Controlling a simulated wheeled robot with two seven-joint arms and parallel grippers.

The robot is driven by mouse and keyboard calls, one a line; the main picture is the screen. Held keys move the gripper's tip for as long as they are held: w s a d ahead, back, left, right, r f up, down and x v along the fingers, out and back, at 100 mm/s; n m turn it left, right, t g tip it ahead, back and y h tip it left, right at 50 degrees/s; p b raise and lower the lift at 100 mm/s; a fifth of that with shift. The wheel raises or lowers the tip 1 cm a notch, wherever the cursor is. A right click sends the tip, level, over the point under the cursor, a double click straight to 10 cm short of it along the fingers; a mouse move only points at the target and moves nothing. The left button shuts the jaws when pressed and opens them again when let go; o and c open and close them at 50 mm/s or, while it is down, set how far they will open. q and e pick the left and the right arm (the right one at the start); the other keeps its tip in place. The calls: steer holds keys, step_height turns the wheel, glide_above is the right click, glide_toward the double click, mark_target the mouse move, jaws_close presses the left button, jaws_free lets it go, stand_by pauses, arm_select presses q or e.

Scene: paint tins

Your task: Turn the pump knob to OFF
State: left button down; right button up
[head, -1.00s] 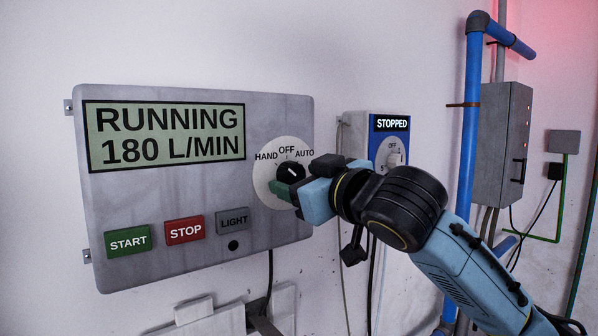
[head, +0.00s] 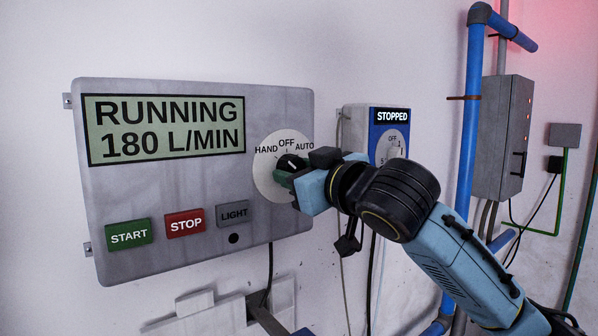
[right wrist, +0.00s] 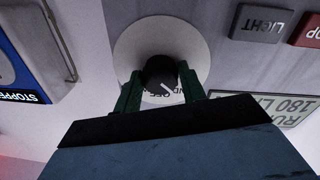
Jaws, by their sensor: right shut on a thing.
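The black pump knob (head: 288,161) sits on a round white dial on the grey control panel (head: 200,185). HAND, OFF and AUTO are printed around the top of the dial. The knob's white mark slants up and left, toward the HAND side of OFF. My right gripper (head: 287,177) is shut on the knob, partly covering it and the dial's right side. In the right wrist view the knob (right wrist: 160,72) stands between the two green fingers, and the dial appears upside down. The panel display (head: 166,129) reads RUNNING 180 L/MIN. My left gripper is out of view.
START (head: 129,234), STOP (head: 185,223) and LIGHT (head: 233,214) buttons lie below the display. A smaller box (head: 391,120) marked STOPPED, with its own dial, is right of the panel behind my arm. A blue pipe (head: 471,170) and a grey cabinet (head: 497,140) stand farther right.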

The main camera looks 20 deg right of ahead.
steer(key=m+p, duration=0.2)
steer(key=m, duration=0.3)
steer(key=shift+a, duration=0.1)
steer(key=m, duration=0.4)
steer(key=shift+r+m, duration=0.1)
steer(key=shift+m, duration=0.2)
stand_by(0.4)
steer(key=o, duration=1)
steer(key=shift+c, duration=0.2)
